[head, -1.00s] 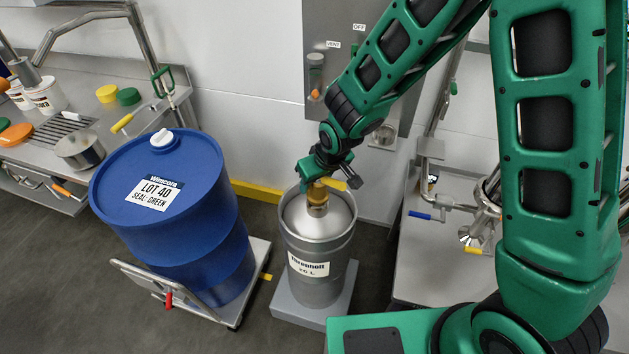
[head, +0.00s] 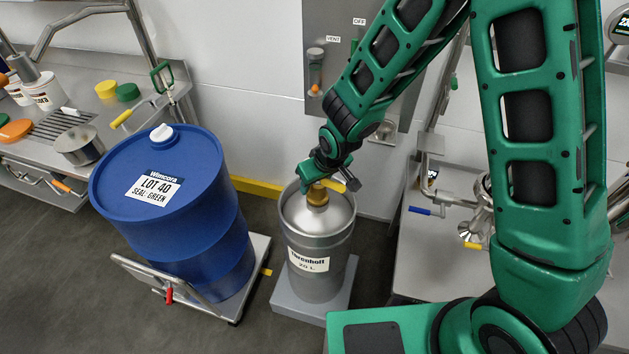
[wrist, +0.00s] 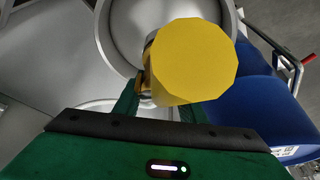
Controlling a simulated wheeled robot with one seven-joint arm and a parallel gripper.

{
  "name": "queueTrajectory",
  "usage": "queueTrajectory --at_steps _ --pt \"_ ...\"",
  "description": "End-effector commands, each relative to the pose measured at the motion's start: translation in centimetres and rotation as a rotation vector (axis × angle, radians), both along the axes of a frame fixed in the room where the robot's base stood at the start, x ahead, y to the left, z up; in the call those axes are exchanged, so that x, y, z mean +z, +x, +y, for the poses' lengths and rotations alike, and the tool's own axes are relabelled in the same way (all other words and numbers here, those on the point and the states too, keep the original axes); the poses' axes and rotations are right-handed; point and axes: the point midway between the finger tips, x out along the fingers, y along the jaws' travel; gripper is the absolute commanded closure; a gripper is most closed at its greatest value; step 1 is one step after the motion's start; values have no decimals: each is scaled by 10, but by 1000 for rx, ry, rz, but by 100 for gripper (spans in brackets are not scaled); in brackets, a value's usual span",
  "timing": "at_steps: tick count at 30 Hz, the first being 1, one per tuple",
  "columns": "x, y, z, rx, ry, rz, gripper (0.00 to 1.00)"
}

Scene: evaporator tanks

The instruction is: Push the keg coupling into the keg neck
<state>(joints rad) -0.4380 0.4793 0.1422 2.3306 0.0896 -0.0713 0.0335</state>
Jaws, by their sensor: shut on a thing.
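The keg coupling (head: 317,195) is a brass-coloured piece with a yellow handle (head: 348,179). It stands over the top centre of the silver keg (head: 316,272), which bears a Torenhoff 20 L label. My gripper (head: 314,183) is above the keg, shut on the coupling. In the wrist view, a large yellow round face (wrist: 192,62) covers most of the coupling; a brass edge (wrist: 147,75) shows beside it, between my green fingers (wrist: 155,106). The keg's rim (wrist: 108,35) shows behind. The keg neck is hidden, so I cannot tell how deep the coupling sits.
A blue drum (head: 165,215) on a trolley (head: 258,262) stands close left of the keg. The keg rests on a grey plinth (head: 290,300). A wall panel (head: 345,60) is behind, and a steel bench with valves (head: 425,255) stands right. Open floor lies in front.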

Motion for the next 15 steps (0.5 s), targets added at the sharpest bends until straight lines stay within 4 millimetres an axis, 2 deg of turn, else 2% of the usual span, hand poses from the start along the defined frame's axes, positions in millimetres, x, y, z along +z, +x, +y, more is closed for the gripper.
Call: queueTrajectory --at_steps 6,7,9,15 --pt "-5 0 0 0 0 0 100" --pt "-5 0 0 0 0 0 58" --pt "-5 0 0 0 0 -1 41" --pt "-5 0 0 0 0 0 41"
